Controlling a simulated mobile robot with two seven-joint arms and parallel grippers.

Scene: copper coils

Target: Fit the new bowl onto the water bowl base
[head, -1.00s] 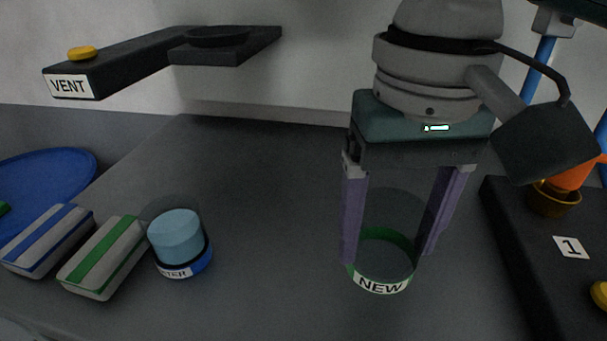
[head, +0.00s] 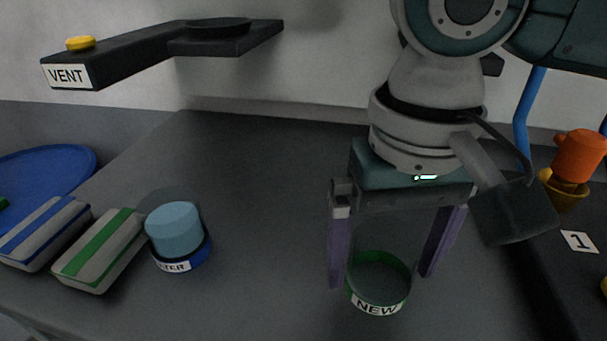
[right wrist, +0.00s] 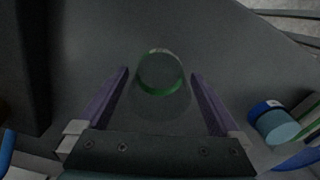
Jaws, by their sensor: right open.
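The new bowl (head: 378,307) is a clear cylinder with a green band and a NEW label. It appears to stand upright on the dark table, and it also shows in the right wrist view (right wrist: 161,88). My right gripper (head: 382,281) is open, pointing down, with one purple finger on each side of the bowl; small gaps show. The gripper also shows in the right wrist view (right wrist: 160,73). The water bowl (head: 173,230) stands to the left, clear with light-blue content, on a blue base (head: 185,262) with a partly hidden label ending TER. My left gripper is out of view.
Two sponges, blue-striped (head: 43,233) and green-striped (head: 100,250), lie left of the water bowl. A dark VENT shelf (head: 130,60) overhangs the back left. A dark block (head: 560,270) marked 1 stands at the right. The table (head: 270,220) is clear between the two bowls.

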